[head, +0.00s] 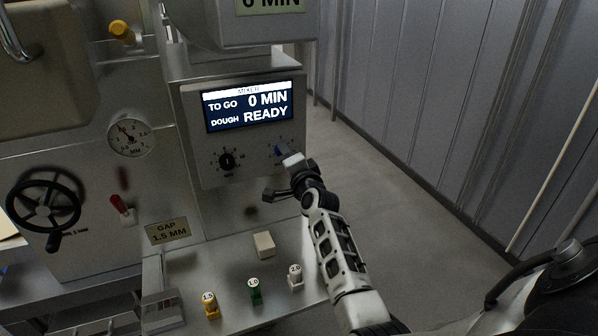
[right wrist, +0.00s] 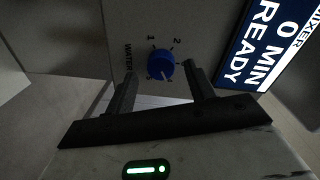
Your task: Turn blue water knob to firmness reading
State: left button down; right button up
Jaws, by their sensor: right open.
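The blue water knob (head: 281,150) is at the right of the mixer panel and partly hidden by my right gripper (head: 288,172). In the right wrist view the blue knob (right wrist: 160,65) sits by the printed word WATER and the numbers 1 and 2, with a pale mark on its lower edge. My right gripper (right wrist: 159,72) is open, one finger on each side of the knob in the picture. I cannot tell whether they touch it. The mixer display (head: 249,106) reads TO GO 0 MIN, DOUGH READY. My left gripper is not in view.
A black knob (head: 227,160) is left of the blue one. Below stand yellow (head: 210,305), green (head: 255,291) and white (head: 295,277) numbered pieces and a beige block (head: 264,245). A black handwheel (head: 45,201) and dial gauge (head: 130,137) are at left. Floor at right is clear.

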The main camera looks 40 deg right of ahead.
pick_arm(q)
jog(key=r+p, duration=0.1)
jog(key=p, duration=0.1)
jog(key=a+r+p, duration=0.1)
jog(key=p, duration=0.2)
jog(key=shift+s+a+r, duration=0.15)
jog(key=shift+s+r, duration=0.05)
pick_arm(e)
jog(key=v, duration=1.5)
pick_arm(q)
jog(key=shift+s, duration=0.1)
pick_arm(e)
jog(key=shift+s+f, duration=0.1)
jog(key=s+a+f+n+g+y, duration=0.6)
jog(key=s+a+f+n, duration=0.9)
jog(key=s+a+n, duration=0.3)
jog(key=shift+s+a+n+g+y, duration=0.2)
jog(key=shift+a+n+g+y, duration=0.3)
jog(key=shift+n, duration=0.3)
jog(key=shift+f, duration=0.15)
